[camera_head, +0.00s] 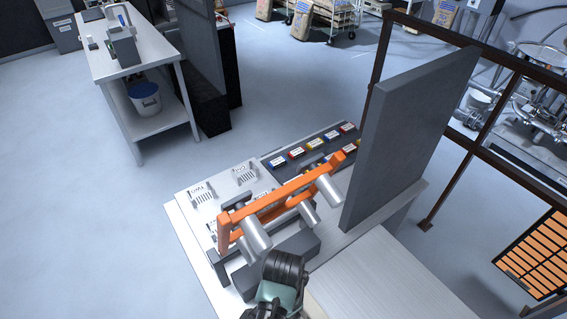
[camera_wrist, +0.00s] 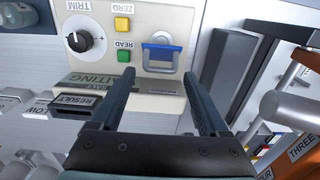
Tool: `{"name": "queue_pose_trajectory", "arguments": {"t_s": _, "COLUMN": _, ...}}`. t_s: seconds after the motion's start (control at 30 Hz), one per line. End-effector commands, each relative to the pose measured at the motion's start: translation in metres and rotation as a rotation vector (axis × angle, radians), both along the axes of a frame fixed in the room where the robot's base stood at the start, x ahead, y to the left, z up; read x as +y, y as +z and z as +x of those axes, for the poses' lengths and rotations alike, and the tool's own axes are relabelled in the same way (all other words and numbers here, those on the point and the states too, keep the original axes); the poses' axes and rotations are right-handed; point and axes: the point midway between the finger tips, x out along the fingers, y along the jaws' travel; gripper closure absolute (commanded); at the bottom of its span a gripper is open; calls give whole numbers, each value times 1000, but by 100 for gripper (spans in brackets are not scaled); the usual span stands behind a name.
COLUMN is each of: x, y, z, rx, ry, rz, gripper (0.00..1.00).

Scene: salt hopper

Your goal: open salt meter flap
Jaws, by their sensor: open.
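In the wrist view, a cream panel (camera_wrist: 114,12) shows upside-down lettering, a black TRIM knob (camera_wrist: 84,40), a yellow ZERO button (camera_wrist: 122,23) and a green READ button (camera_wrist: 124,56). A small flap with a blue bar (camera_wrist: 162,47) and a greyish plate sits on the panel, right of the buttons. I cannot tell whether it is open or shut. My gripper (camera_wrist: 160,72) is open and empty, its two dark fingers pointing toward the flap, one to each side of it. I see no clear contact. The fingers are not clear in the head view.
An orange frame with grey cylinders (camera_head: 280,195) stands over the bench. A tall grey panel (camera_head: 408,140) rises at its right. A dark strip with coloured blocks (camera_head: 312,146) lies behind. In the wrist view, RESULT (camera_wrist: 78,105) and other labelled trays lie at left.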

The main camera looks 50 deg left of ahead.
Motion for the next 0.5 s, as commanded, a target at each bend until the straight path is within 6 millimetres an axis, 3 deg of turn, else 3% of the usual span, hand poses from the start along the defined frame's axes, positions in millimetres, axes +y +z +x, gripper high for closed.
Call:
{"name": "queue_pose_trajectory", "arguments": {"t_s": 0.2, "x": 0, "y": -13, "z": 0, "rx": 0, "ry": 1, "rz": 0, "gripper": 22}}
{"name": "queue_pose_trajectory", "arguments": {"t_s": 0.47, "x": 0, "y": -15, "z": 0, "rx": -1, "ry": 1, "rz": 1, "gripper": 22}}
{"name": "queue_pose_trajectory", "arguments": {"t_s": 0.5, "x": 0, "y": -15, "z": 0, "rx": -1, "ry": 1, "rz": 1, "gripper": 26}}
